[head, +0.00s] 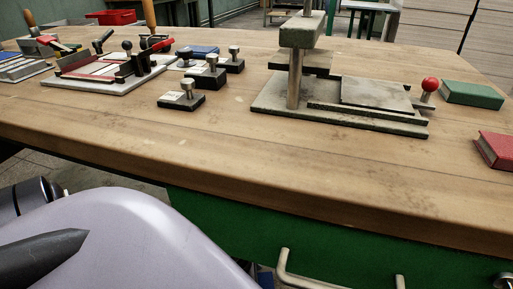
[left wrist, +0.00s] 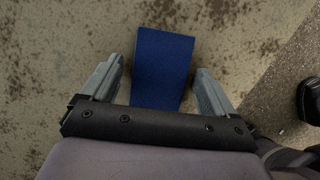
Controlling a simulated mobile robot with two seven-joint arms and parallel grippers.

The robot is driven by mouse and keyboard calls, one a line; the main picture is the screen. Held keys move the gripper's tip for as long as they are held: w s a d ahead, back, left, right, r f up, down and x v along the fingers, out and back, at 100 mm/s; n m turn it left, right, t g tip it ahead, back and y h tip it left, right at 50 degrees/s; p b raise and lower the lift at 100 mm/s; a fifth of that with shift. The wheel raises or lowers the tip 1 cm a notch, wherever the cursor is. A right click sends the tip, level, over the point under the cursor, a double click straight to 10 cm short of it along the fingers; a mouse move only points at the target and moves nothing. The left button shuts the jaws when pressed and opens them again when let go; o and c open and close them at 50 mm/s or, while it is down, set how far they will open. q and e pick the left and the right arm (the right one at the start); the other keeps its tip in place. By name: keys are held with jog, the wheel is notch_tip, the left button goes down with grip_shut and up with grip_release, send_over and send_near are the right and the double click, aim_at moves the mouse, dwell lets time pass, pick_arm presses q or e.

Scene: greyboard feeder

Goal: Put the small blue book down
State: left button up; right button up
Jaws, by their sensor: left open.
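A small blue book (left wrist: 162,65) shows in the left wrist view, lying between the fingers of my left gripper (left wrist: 158,74). The gripper is open, with a gap showing between each finger and the book. The book's near end is hidden behind the dark gripper body. Below it is a mottled, worn grey-brown surface; I cannot tell whether the book rests on it. My left gripper does not show in the head view. My right gripper is in neither view.
The wooden table (head: 230,150) holds a grey press (head: 275,100), a green book (head: 472,94), a red book (head: 494,149), several black knobbed blocks, and a jig (head: 100,85) at left. The table's front strip is clear.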

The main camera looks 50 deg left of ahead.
pick_arm(q)
jog(key=shift+r, duration=0.3)
jog(key=p+v, duration=0.3)
jog(key=v, duration=0.1)
jog(key=shift+a+r, duration=0.1)
jog(key=shift+r, duration=0.15)
jog(key=p+v, duration=0.3)
jog(key=v, duration=0.4)
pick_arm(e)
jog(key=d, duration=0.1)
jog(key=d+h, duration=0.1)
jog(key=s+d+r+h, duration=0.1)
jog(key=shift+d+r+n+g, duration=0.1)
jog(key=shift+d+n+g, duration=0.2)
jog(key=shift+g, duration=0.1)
pick_arm(q)
jog(key=shift+s, duration=0.2)
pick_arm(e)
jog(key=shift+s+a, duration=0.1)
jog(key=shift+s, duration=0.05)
